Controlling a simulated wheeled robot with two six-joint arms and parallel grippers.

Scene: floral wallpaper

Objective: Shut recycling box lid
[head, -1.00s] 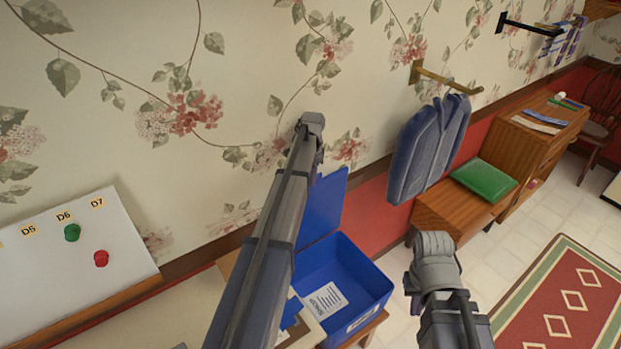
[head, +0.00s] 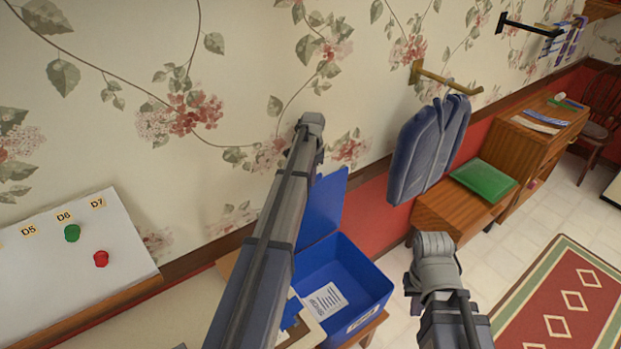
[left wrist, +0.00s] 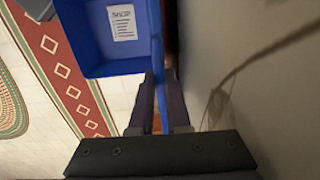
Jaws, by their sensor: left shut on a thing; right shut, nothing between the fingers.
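The blue recycling box (head: 366,276) stands open on a small wooden stand in the head view, with a white printed label on it. Its blue lid (head: 327,204) stands up on the wall side, partly hidden by my left arm. In the left wrist view, the box (left wrist: 92,48) shows at the top, and the lid (left wrist: 158,42) appears edge-on as a thin blue strip. My left gripper (left wrist: 158,88) is shut on the lid, one finger on each side. The left fingers are hidden in the head view.
The wallpapered wall (head: 240,50) is close behind the lid. A blue jacket (head: 430,148) hangs from a hook on the right. A wooden bench with a green cushion (head: 483,181) stands beyond. A white board (head: 80,262) with pegs is at left. A patterned rug (head: 560,300) lies at right.

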